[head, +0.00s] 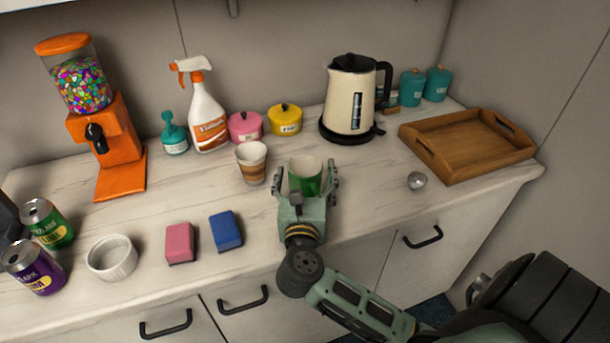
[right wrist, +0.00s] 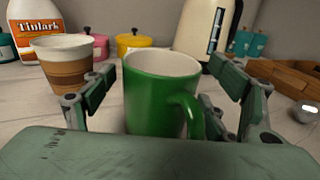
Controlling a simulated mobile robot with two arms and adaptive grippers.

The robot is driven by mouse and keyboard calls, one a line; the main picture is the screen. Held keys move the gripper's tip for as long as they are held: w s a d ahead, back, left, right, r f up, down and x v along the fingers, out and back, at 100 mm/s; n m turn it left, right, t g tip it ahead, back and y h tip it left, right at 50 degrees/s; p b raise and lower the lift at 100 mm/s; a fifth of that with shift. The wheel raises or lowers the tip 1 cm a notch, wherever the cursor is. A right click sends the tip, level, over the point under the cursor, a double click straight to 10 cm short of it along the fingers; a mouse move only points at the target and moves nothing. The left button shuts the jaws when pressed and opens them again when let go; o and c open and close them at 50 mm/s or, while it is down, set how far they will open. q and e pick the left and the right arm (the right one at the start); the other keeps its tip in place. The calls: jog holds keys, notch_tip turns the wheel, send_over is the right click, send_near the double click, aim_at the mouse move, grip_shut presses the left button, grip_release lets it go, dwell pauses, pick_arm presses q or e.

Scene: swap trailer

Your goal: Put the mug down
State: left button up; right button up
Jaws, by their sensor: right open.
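The green mug (head: 309,174), white inside, stands upright on the light wooden counter (head: 350,205). My right gripper (head: 306,176) is open around it, with one finger on each side. In the right wrist view the mug (right wrist: 160,95) sits between the spread fingers (right wrist: 160,85), its handle towards the lower right. A gap shows on the left side; on the right I cannot tell whether finger and handle touch. The mug's base is hidden behind the gripper's palm. My left gripper is not in view; only a dark piece shows at the left edge.
A striped paper cup (head: 251,163) stands close to the left of my right gripper. A kettle (head: 350,100) is behind, and a wooden tray (head: 467,143) and a small silver ball-like object (head: 417,181) are to the right. Blue (head: 226,230) and pink (head: 180,243) sponges lie front left.

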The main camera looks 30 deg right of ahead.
jog(key=b+v, duration=0.3)
jog(key=v, duration=0.8)
jog(key=shift+s+a+r, duration=0.1)
jog(key=shift+s+a, duration=0.2)
jog(key=shift+s, duration=0.1)
